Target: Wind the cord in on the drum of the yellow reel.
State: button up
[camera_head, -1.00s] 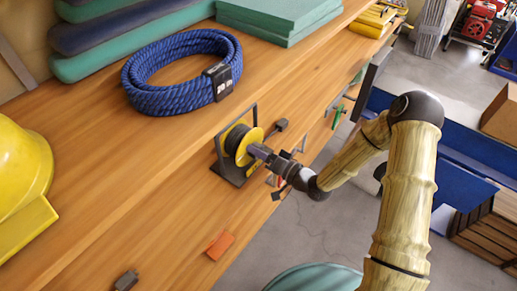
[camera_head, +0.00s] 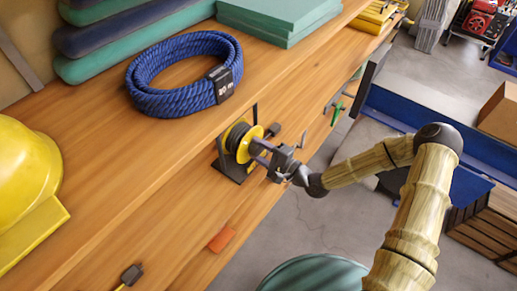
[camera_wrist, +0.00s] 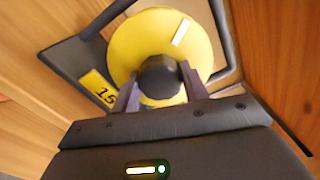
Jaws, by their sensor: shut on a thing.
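The yellow reel (camera_head: 242,139) stands on the wooden bench near its front edge, in a dark frame (camera_head: 227,169). Its dark drum shows between yellow flanges in the head view. In the wrist view its round yellow face (camera_wrist: 130,45) carries a pale stripe, and a label reading 15 sits on the frame. My gripper (camera_head: 258,147) reaches the reel from the front. In the wrist view my gripper (camera_wrist: 158,88) is shut on the dark round knob (camera_wrist: 160,70) at the middle of the face.
A coil of blue rope (camera_head: 150,100) lies behind the reel. A yellow helmet (camera_head: 25,175) is at left, an orange piece (camera_head: 221,240) in front. Another dark plug (camera_head: 131,274) lies at the lower left. Green boards (camera_head: 275,15) are at the back. Bench between is bare.

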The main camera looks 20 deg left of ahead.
jog(key=m+b, duration=0.1)
jog(key=m, duration=0.5)
jog(key=shift+m, duration=0.3)
dwell(0.4)
jog(key=o, duration=1)
jog(key=shift+d, duration=0.1)
jog(key=b+v, duration=0.3)
jog(key=v, duration=1.4)
jog(key=shift+d, duration=0.15)
